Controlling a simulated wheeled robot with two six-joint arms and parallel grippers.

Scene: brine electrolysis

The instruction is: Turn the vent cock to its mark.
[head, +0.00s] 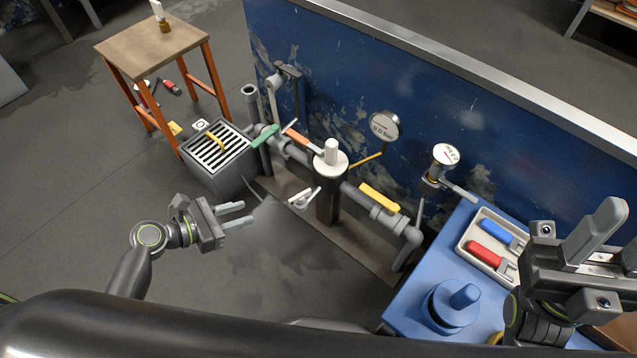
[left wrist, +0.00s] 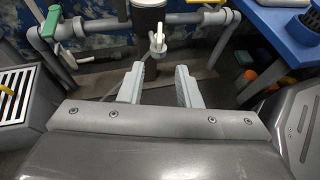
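Several cocks sit on a grey pipe run: a green handle (head: 264,135) at left, an orange handle (head: 297,137), and a yellow handle (head: 379,197) at right. A small white lever (head: 303,198) juts from the front of the dark upright vessel (head: 327,205); it also shows in the left wrist view (left wrist: 157,42). I cannot tell which is the vent cock, and no mark is readable. My left gripper (head: 241,213) is open and empty, left of the white lever and apart from it. My right gripper (head: 612,243) seems open and empty above the blue bench.
A slotted grey box (head: 222,170) stands left of the pipes, near a wooden stool (head: 158,47). Gauges (head: 384,126) stand behind the pipes. The blue bench (head: 412,300) carries a tray (head: 468,247) with blue and red tools. Floor before the pipes is clear.

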